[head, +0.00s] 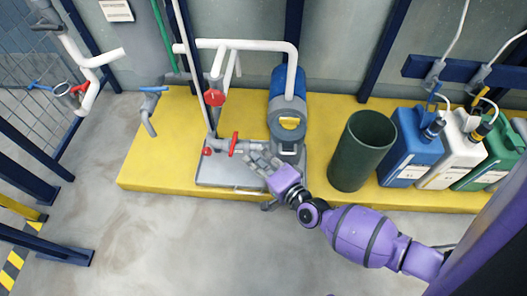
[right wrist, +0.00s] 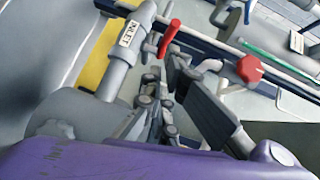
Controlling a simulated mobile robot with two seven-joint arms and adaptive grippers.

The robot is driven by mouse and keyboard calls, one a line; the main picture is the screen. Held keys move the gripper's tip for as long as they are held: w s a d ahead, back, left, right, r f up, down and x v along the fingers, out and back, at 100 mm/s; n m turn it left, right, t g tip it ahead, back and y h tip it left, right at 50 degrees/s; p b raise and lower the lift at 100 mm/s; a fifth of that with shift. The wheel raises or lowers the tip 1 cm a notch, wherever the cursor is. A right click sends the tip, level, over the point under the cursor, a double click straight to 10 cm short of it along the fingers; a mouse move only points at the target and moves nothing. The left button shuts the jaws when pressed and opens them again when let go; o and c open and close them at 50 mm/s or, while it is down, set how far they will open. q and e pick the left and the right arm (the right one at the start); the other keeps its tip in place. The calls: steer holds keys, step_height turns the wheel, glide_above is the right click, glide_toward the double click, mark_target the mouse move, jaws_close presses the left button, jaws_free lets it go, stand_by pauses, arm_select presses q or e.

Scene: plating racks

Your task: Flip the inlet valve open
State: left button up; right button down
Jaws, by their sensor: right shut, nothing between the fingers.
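The inlet valve's red lever (head: 234,143) sits on a short grey pipe by the pump and stands across that pipe. In the right wrist view, the red lever (right wrist: 169,38) is just beyond the fingertips, beside a grey pipe with a white label reading INLET (right wrist: 130,33). My right gripper (head: 250,154) is shut and empty, just right of the lever. Its fingers also show in the right wrist view (right wrist: 166,80). A small gap seems to separate fingers and lever; contact is hard to tell. My left gripper is not in view.
A blue pump (head: 289,82) stands behind my gripper. A red round handle (head: 214,97) is on the upright pipe above the lever. A dark green bin (head: 362,150) and several jugs (head: 416,147) stand right on the yellow platform (head: 160,170). The front floor is clear.

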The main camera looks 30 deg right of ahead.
mark_target(233, 144)
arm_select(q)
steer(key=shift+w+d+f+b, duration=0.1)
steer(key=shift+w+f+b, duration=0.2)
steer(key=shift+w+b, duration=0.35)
arm_select(e)
steer(key=x, duration=0.4)
arm_select(q)
steer(key=shift+p, duration=0.3)
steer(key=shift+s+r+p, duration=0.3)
steer(key=shift+p, duration=0.15)
arm_select(e)
steer(key=shift+s+a+m+h, duration=0.1)
steer(key=shift+a+m+h, duration=0.2)
steer(key=shift+h, duration=0.1)
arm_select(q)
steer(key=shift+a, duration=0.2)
